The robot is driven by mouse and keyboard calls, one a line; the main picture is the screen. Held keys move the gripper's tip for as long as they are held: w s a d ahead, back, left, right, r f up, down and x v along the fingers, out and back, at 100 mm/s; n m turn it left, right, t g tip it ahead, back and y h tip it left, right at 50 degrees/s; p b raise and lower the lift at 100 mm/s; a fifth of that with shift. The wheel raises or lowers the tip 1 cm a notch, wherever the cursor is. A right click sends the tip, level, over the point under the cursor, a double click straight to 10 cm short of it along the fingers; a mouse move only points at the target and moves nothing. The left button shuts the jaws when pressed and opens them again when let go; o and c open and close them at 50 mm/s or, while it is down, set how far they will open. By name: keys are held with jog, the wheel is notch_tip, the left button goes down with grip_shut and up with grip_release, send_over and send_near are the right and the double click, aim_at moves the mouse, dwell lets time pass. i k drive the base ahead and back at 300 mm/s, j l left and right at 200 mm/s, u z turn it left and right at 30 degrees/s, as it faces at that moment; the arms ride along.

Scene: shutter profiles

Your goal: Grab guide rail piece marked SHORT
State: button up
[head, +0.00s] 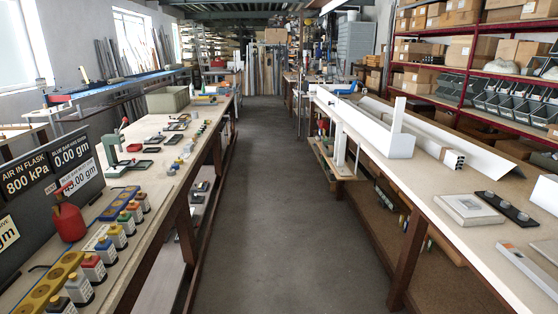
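My gripper is not in view in the head view. No label reading SHORT can be made out. Several pale profile pieces lie on the right workbench. A white bar with a small reddish mark near its far end (526,268) lies at the near right edge. A long white angled profile (362,128) runs along the bench and has an upright end. I cannot tell which of these is the guide rail piece.
A clear grey floor aisle (265,200) runs between the benches. The right workbench (440,190) also holds a pale square plate (468,209) and a dark strip with knobs (503,208). The left workbench (128,218) holds several small bottles, a red flask (68,220) and a green press (113,150).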

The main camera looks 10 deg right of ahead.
aim_at(400, 102)
jog(key=i+j+z, duration=0.1)
jog(key=i+z, duration=0.2)
jog(key=i, duration=0.35)
jog(key=i+j+z, duration=0.25)
jog(key=i, duration=0.35)
jog(key=i+j+z, duration=0.3)
jog(key=i, duration=0.3)
jog(key=i+j+z, duration=0.25)
jog(key=i+j, duration=0.3)
